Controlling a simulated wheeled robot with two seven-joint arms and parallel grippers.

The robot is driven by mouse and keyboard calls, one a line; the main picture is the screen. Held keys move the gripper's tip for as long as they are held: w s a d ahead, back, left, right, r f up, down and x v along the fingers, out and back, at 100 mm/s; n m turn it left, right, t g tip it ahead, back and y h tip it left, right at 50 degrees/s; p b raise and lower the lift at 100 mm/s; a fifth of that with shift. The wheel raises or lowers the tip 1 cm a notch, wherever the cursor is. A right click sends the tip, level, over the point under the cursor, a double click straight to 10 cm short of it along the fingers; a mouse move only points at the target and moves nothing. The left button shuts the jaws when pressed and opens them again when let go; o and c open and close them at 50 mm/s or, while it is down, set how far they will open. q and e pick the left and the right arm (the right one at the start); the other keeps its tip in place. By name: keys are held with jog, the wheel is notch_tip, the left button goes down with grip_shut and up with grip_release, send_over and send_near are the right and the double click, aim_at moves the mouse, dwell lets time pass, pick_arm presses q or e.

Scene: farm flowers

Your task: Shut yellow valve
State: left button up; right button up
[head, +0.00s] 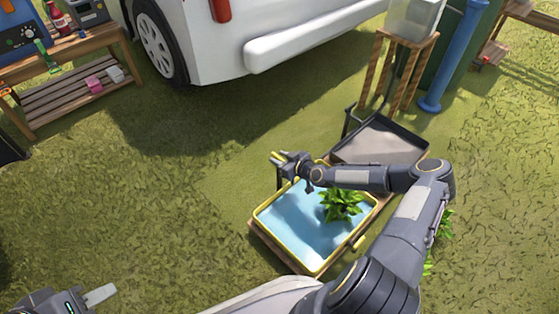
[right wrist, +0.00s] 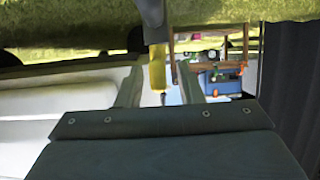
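The yellow valve (right wrist: 157,70) shows in the right wrist view as a yellow piece on a grey pipe. It lies between the two spread fingers of my right gripper (right wrist: 160,84), with gaps visible on both sides. In the head view, the right gripper (head: 285,160) is above the far left corner of a yellow-rimmed basin (head: 284,205), beside a small yellow part that it partly hides. My left gripper (head: 85,298) is at the bottom left edge, away from the basin; one pale finger shows clearly.
The basin holds blue water and a green plant (head: 342,204). A grey tray (head: 380,142) stands behind it. A white vehicle (head: 250,40) is at the back, a wooden bench (head: 75,85) with items at the upper left, and a blue pipe (head: 455,55) at the upper right. Grass on the left is clear.

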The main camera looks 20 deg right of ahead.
jog(key=shift+w+a+f, duration=0.1)
jog(key=shift+w, duration=0.15)
grip_shut()
